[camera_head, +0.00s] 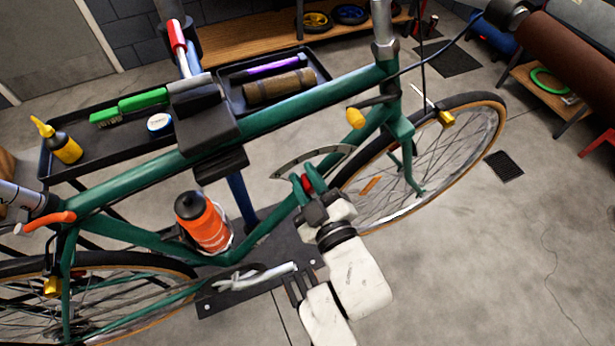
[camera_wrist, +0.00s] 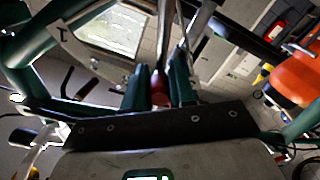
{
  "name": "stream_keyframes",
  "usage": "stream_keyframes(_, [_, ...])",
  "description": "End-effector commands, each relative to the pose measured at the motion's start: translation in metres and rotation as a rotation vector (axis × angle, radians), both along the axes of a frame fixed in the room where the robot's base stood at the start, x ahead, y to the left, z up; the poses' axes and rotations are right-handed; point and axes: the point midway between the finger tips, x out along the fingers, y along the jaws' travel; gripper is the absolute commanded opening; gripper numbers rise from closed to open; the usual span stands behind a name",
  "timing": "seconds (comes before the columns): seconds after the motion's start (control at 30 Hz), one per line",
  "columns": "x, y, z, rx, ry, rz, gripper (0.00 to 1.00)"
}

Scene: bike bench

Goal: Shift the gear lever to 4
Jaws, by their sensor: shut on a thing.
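The green bike frame (camera_head: 290,118) crosses the head view. A curved grey shift plate (camera_head: 318,158) is fixed near its down tube, in front of the front wheel. My gripper (camera_head: 308,182), with green fingers, is shut on the red knob of the gear lever (camera_head: 307,184). In the wrist view the red knob (camera_wrist: 159,90) sits between both fingers of my gripper (camera_wrist: 158,86), with a thin metal rod above it. A mark like a 1 shows on the plate (camera_wrist: 64,36) at upper left there. Which number the lever stands at cannot be read.
An orange bottle (camera_head: 204,222) sits in the frame left of my gripper. The front wheel (camera_head: 470,150) is close on the right. A black tool tray (camera_head: 100,172) stands behind the frame. Open floor (camera_head: 480,260) lies at lower right.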

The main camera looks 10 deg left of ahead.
Motion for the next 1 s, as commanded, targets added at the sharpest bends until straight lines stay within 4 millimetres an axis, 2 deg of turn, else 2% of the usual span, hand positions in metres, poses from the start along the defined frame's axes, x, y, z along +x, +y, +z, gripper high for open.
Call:
stream_keyframes(0.27, [0.000,0.000,0.000,0.001,0.001,0.001,0.00])
stream_keyframes(0.3, [0.000,0.000,0.000,0.001,0.001,0.001,0.29])
stream_keyframes(0.53, [0.000,0.000,0.000,0.001,0.002,0.001,0.51])
stream_keyframes(0.83, [-0.002,-0.001,0.000,0.001,0.002,0.001,0.51])
stream_keyframes(1.0, [-0.018,-0.012,-0.001,0.001,0.003,0.001,0.51])
